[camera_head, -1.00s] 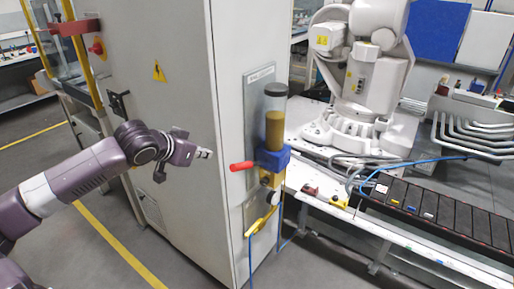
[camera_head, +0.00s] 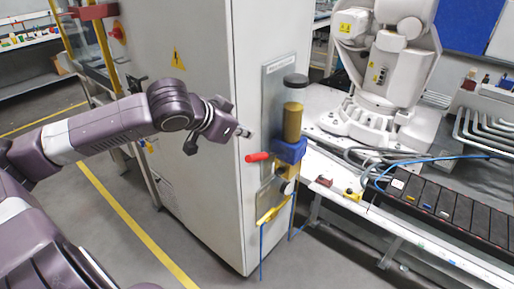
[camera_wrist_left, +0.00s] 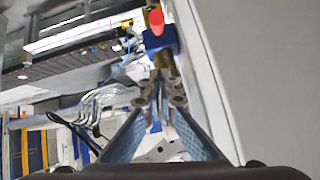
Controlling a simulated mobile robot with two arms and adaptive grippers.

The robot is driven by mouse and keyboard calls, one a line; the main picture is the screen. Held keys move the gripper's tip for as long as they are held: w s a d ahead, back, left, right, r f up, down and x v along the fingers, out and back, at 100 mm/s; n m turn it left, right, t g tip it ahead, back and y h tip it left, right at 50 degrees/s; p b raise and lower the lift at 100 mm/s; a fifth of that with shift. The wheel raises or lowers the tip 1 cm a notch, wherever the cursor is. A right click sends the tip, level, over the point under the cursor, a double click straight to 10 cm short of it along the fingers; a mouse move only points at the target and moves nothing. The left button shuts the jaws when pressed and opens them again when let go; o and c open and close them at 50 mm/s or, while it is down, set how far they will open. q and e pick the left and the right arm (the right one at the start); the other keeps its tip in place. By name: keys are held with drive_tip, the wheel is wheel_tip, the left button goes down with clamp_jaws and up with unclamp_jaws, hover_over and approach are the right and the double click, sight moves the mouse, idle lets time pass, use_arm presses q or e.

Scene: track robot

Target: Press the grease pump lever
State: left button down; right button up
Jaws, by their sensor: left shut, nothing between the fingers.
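The grease pump is mounted on a plate on the side of a grey cabinet. It has a clear reservoir of yellow-brown grease (camera_head: 292,121) with a dark cap, above a blue block (camera_head: 289,151). Its red lever (camera_head: 257,157) sticks out to the left, roughly level. My left gripper (camera_head: 245,132) is shut and empty, a little above the lever and left of it, apart from it in the picture. In the left wrist view the shut fingers (camera_wrist_left: 160,92) point toward the blue block (camera_wrist_left: 160,43) and the red lever (camera_wrist_left: 156,22). My right gripper is not in view.
The grey cabinet (camera_head: 210,170) stands right behind my left arm. A white robot arm (camera_head: 385,75) stands on a bench to the right, with a dark conveyor (camera_head: 445,205) in front. A blue hose (camera_head: 262,248) hangs below the pump.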

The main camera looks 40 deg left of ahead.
use_arm(q)
drive_tip(key=p, duration=0.4)
hover_over(257, 156)
drive_tip(key=w, duration=0.2)
wheel_tip(257, 156, down, 6)
drive_tip(key=r, duration=0.1)
drive_tip(key=f, duration=0.1)
drive_tip(key=s+f, duration=0.1)
drive_tip(key=f, duration=0.1)
drive_tip(key=shift+s+d+f+p, duration=0.1)
drive_tip(key=shift+s+f+p, duration=0.15)
drive_tip(key=shift+p, duration=0.1)
drive_tip(key=shift+s+f, duration=0.35)
drive_tip(key=shift+w+f, duration=0.1)
drive_tip(key=shift+f, duration=0.05)
